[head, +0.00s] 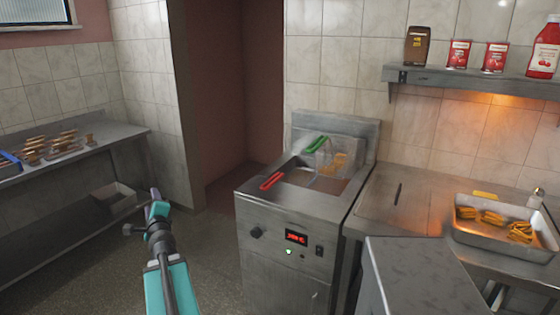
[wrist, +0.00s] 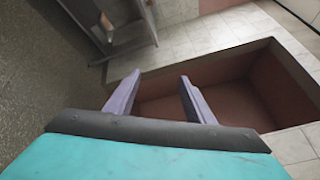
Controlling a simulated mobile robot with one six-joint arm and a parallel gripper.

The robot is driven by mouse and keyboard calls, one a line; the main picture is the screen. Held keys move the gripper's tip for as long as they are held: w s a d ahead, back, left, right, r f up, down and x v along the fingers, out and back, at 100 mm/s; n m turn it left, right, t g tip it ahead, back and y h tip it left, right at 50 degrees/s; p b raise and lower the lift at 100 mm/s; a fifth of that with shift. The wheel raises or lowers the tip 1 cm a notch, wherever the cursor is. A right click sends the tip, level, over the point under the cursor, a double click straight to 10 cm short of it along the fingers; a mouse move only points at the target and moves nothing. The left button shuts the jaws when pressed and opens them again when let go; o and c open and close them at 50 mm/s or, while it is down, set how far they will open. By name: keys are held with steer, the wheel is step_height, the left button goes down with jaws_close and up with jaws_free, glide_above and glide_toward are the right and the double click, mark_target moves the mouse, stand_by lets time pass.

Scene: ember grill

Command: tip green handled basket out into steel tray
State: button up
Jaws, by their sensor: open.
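The green-handled basket (head: 330,158) hangs at the back right of the fryer (head: 295,210), with golden pieces of food in it. Its green handle (head: 317,144) points up and to the left. A red handle (head: 272,181) lies over the fryer's front left edge. The steel tray (head: 490,238) stands on the counter at the right and holds several heaps of golden food. My gripper (head: 156,205) is in the air left of the fryer, well apart from both. In the wrist view my gripper (wrist: 160,98) is open, with nothing between its fingers.
A steel counter (head: 400,195) lies between fryer and tray, with a nearer steel surface (head: 425,275) in front. A shelf (head: 470,84) with bottles and cans hangs above. A side table (head: 75,155) at the left bears several food pieces. The floor (head: 215,235) left of the fryer is clear.

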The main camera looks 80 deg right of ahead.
steer(key=s+d+r+m+g+h+b, duration=0.1)
steer(key=s+d+r+m+g+h, duration=0.2)
steer(key=s, duration=0.5)
steer(key=s+d+r+m+g, duration=0.3)
steer(key=s+r+m, duration=0.15)
steer(key=s, duration=0.45)
steer(key=s+d+r+m+g+h+b, duration=0.1)
steer(key=s+d+r+m+g+h, duration=0.15)
steer(key=s+m, duration=0.4)
steer(key=s+r+m+g+y, duration=0.1)
steer(key=s+r+m+g, duration=0.1)
steer(key=s, duration=0.7)
steer(key=s+a+r+m+g+y+b, duration=0.1)
steer(key=s+m+g, duration=0.3)
steer(key=s, duration=0.4)
steer(key=s+r+m+g+y+b, duration=0.1)
steer(key=s+r+m+g, duration=0.2)
steer(key=s, duration=0.6)
steer(key=shift+s+a+r+m, duration=0.25)
steer(key=shift+s+a+m, duration=0.1)
steer(key=shift+m, duration=0.45)
steer(key=shift+w+d+r+y+p, duration=0.15)
steer(key=shift+d+y+p, duration=0.1)
steer(key=shift+p, duration=0.25)
